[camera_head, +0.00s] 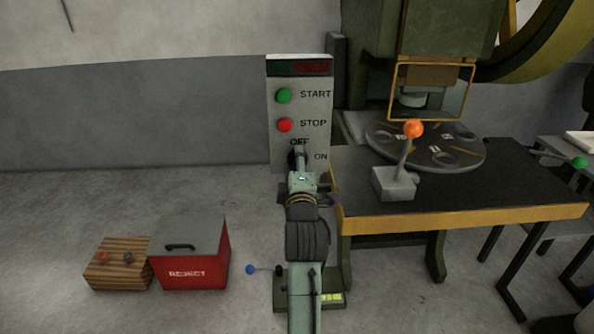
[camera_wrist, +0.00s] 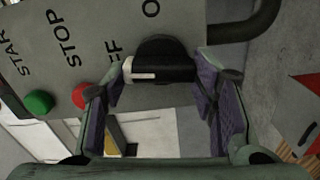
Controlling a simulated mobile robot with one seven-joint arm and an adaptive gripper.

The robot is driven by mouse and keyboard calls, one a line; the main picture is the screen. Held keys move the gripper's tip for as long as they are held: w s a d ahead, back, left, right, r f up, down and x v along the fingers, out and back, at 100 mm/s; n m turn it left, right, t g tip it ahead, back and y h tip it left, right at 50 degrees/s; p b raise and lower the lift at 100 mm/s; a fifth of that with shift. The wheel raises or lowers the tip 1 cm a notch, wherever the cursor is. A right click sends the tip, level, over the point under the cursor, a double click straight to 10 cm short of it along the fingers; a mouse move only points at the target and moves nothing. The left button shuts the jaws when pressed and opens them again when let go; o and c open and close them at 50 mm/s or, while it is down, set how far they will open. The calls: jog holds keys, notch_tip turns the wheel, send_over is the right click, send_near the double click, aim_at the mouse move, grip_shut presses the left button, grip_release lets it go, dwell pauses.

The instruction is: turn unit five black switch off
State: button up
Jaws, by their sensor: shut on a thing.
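The grey control panel (camera_head: 320,110) stands in the middle of the head view, with START, STOP, OFF and ON labels. The black switch (camera_head: 293,158) sits low on it, below OFF and left of ON, partly hidden by my gripper (camera_head: 299,170). In the wrist view the black switch (camera_wrist: 165,70) lies between the fingers of my gripper (camera_wrist: 166,82), which is shut on it. Its white mark is at the left end, on the side of the OFF label and STOP button. The OFF label is partly hidden by a finger.
The green START button (camera_head: 284,96) and red STOP button (camera_head: 284,125) are just above the switch. A table (camera_head: 460,215) with an orange-knobbed lever (camera_head: 413,129) stands right. A red reject box (camera_head: 195,262) and wooden block (camera_head: 115,275) lie lower left.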

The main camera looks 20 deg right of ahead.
jog(key=shift+n+b, duration=0.3)
jog(key=shift+n, duration=0.5)
jog(key=o, duration=1.1)
jog(key=shift+o, duration=0.2)
jog(key=v, duration=0.7)
jog(key=shift+s, duration=0.25)
jog(key=shift+a, duration=0.1)
